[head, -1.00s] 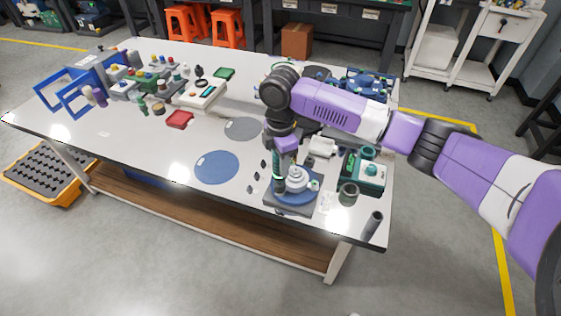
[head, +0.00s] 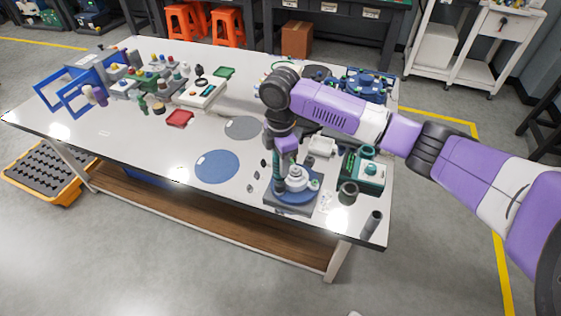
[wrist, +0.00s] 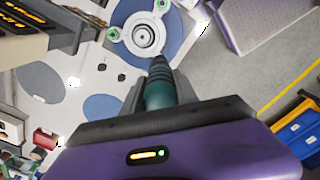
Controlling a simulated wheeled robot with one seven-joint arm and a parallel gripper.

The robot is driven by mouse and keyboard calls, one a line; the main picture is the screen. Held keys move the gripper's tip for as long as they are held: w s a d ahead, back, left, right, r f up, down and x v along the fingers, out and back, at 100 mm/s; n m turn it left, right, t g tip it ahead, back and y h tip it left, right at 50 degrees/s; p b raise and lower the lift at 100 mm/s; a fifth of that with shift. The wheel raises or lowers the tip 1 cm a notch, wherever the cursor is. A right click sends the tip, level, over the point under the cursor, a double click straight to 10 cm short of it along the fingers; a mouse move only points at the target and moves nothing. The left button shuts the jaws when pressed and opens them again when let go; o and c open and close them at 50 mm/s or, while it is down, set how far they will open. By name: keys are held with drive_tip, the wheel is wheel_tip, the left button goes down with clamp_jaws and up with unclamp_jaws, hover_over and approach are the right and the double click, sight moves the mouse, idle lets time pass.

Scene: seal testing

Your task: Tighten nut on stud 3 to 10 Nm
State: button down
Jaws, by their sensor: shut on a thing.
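My gripper (wrist: 160,104) is shut on a dark teal, cylindrical tool (wrist: 159,85) with a black tapered tip. In the head view my gripper (head: 285,146) is above the left side of the flange fixture, with the tool (head: 276,165) pointing down. The fixture has a blue round plate (head: 298,196) with a pale stepped hub (head: 296,179). In the wrist view the hub (wrist: 143,37) lies beyond the tool tip, with green-ringed nuts or studs (wrist: 112,34) and (wrist: 162,6) around it. I cannot tell which is stud 3, nor whether the tip touches anything.
A teal-and-white device (head: 370,175) and a dark cup (head: 348,193) stand right of the fixture. A dark cylinder (head: 371,224) stands near the table's front right corner. A blue disc (head: 217,167) lies to the left on the white table (head: 130,150). Small dark parts lie beside the fixture.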

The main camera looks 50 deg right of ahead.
drive_tip(key=shift+r, duration=0.1)
drive_tip(key=shift+r+p, duration=2.2)
drive_tip(key=shift+r, duration=0.3)
drive_tip(key=shift+a+f, duration=0.1)
